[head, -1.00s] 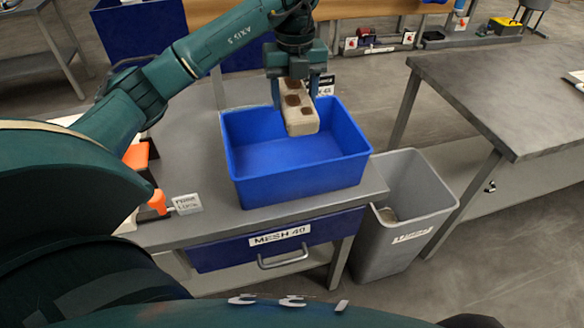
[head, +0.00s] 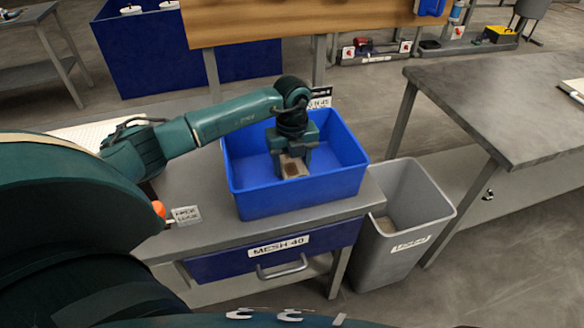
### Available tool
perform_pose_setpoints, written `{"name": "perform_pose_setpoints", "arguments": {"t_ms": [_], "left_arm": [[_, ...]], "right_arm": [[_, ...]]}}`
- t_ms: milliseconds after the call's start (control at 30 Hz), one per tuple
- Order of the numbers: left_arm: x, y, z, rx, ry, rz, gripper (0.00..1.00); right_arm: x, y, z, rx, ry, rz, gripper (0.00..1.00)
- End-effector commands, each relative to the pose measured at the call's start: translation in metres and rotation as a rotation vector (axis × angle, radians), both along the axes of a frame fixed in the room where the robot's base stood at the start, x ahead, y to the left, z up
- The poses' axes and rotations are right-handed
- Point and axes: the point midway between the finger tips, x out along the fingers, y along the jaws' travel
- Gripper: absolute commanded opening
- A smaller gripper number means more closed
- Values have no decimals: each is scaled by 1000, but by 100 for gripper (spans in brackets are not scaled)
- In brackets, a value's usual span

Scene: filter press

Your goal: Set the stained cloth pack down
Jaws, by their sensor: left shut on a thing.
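The stained cloth pack (head: 292,168) is beige with brown stains. It is down inside the blue bin (head: 300,204), near the middle of its floor. My left gripper (head: 292,160) reaches down into the bin and is shut on the pack, with a finger at each side. The gripper hides the pack's upper part, and I cannot tell whether the pack touches the bin floor. My right gripper is not in view.
The bin stands on a grey bench above a drawer (head: 270,250) labelled MESH 40. A grey waste bin (head: 385,265) stands right of the bench. A small label card (head: 186,215) sits left of the bin. A grey table (head: 500,100) is at the right.

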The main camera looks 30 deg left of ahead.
Motion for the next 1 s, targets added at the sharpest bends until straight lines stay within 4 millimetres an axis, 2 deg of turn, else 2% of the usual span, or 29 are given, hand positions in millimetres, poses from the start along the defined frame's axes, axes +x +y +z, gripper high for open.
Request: {"name": "perform_pose_setpoints", "arguments": {"t_ms": [133, 500, 533, 767, 1000], "left_arm": [[-1, 0, -20, 0, 4, 0, 32], [0, 0, -26, 1, 1, -1, 32], [0, 0, -24, 0, 1, -1, 58], [0, 0, -24, 0, 1, -1, 77], [0, 0, -23, 0, 1, -1, 78]], "right_arm": [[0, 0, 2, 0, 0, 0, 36], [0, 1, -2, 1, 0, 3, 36], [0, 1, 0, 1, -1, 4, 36], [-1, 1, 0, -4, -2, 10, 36], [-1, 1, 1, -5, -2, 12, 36]]}}
